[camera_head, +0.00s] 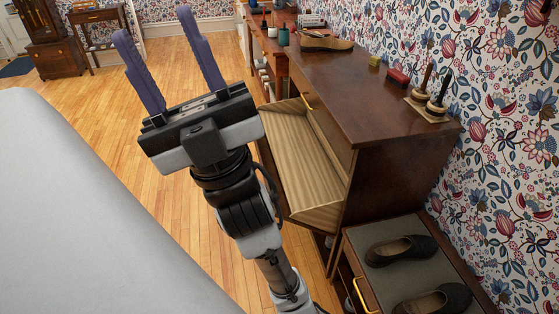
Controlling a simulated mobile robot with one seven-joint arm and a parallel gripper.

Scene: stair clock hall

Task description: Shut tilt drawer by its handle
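The tilt drawer (305,165) is tipped open from the front of a dark brown wooden cabinet (400,118). Its pale striped inside shows and looks empty. Its outer front and its handle cannot be made out from here; my arm stands in front of part of that side. My gripper (153,25) is to the left of the drawer, raised over the wood floor. Its two purple fingers are spread wide and hold nothing, and they point away from the drawer.
A low bench (382,241) with dark shoes stands at the lower right. Shoe brushes (436,98), a red box (397,78) and a brown shoe (325,43) rest on the cabinet top. A large pale surface (80,220) fills the lower left. Wood floor (95,100) lies clear beyond.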

